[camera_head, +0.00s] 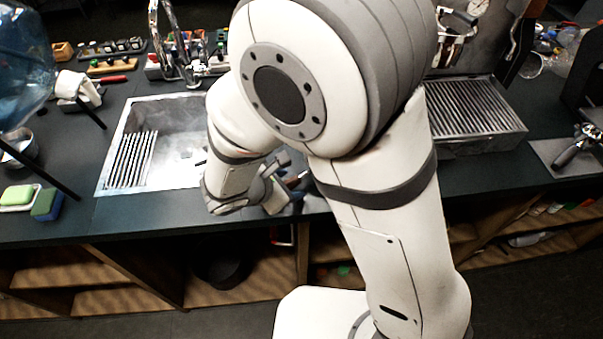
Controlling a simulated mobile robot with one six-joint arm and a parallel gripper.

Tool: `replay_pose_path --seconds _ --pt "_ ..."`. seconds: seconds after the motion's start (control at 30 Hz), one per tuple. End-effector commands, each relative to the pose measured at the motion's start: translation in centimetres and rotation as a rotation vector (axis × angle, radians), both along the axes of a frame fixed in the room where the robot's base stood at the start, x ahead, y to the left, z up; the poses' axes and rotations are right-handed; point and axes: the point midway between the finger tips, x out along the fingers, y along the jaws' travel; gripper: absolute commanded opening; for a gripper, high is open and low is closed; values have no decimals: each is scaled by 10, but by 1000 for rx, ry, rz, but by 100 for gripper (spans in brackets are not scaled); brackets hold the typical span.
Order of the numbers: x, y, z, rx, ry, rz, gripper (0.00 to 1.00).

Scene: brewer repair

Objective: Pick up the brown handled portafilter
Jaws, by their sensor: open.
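My own arm fills the middle of the camera_head view and hides much of the counter. My gripper (290,187) is low at the counter's front edge, beside the sink, partly behind my arm. It is open. Small dark and reddish-brown shapes show around its fingers, but I cannot tell whether they belong to the brown handled portafilter. A portafilter-like tool with a dark handle (572,150) lies at the far right, well away from my gripper. I cannot make out a brown handle clearly anywhere.
A sink (180,112) with a slatted grate is left of my arm. A ribbed drip tray (470,108) stands to the right. Open shelves (130,270) run below the dark counter (130,218).

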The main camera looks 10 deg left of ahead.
Motion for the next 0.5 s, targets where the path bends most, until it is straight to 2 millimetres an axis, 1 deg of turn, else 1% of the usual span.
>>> replay_pose_path --seconds 0.23,0.5 --pt "1 -1 -2 1 0 -1 53" --pt "1 -1 -1 1 0 -1 31"
